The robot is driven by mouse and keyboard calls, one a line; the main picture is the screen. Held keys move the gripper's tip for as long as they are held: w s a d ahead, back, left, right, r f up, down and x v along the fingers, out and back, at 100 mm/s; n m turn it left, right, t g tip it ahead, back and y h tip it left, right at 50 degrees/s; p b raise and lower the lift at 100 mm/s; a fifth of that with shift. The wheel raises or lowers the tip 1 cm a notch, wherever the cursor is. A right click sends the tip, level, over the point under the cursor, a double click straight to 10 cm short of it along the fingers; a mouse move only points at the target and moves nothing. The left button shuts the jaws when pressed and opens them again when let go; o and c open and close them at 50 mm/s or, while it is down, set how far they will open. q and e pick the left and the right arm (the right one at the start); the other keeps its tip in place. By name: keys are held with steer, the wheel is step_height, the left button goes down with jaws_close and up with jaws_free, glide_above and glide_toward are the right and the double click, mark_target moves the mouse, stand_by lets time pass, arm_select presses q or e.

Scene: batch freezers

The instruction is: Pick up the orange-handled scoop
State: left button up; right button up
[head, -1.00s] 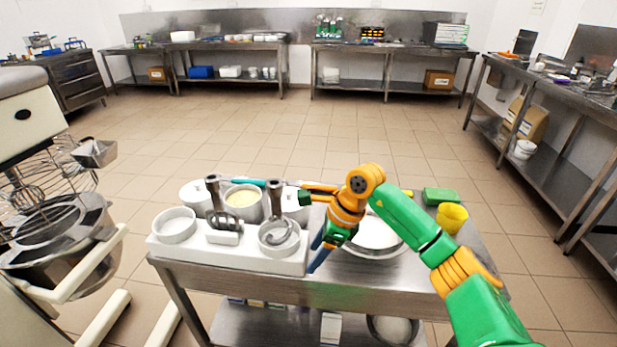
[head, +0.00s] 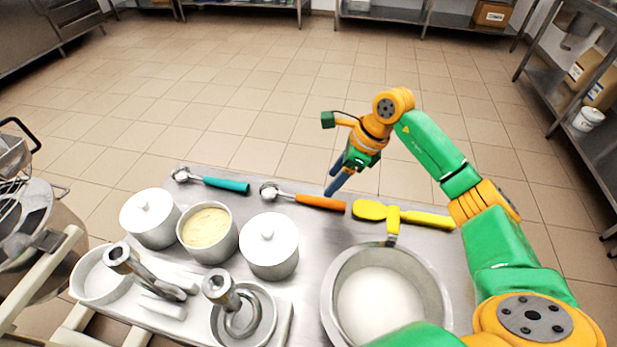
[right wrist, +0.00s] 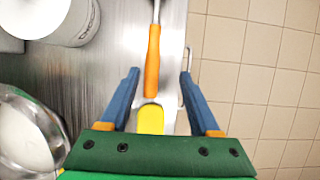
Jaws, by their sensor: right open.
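The orange-handled scoop (head: 318,201) lies on the steel cart top near its far edge, its round metal head to the left and its handle to the right. In the right wrist view its orange handle (right wrist: 153,62) lies in line with the space between my fingertips. My right gripper (head: 331,184) is open and empty, with its blue fingers pointing down over the handle. It also shows in the right wrist view (right wrist: 158,76), one finger on each side of the handle; I cannot tell the exact height. My left gripper is not in view.
A teal-handled scoop (head: 212,182) lies to the left and a yellow spatula (head: 405,214) to the right. Two lidded white pots, including this one (head: 268,246), and an open tub (head: 207,233) stand in front. A metal bowl (head: 336,290) stands at the front right.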

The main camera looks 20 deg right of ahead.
mark_target(319, 198)
steer(key=shift+a+f, duration=0.25)
steer(key=shift+s+a+f+p, duration=0.15)
steer(key=shift+a+f+p, duration=0.75)
steer(key=shift+f, duration=0.2)
steer(key=x, duration=0.3)
steer(key=shift+f, duration=0.25)
steer(key=shift+d, duration=0.1)
steer(key=shift+f, duration=0.1)
jaws_close()
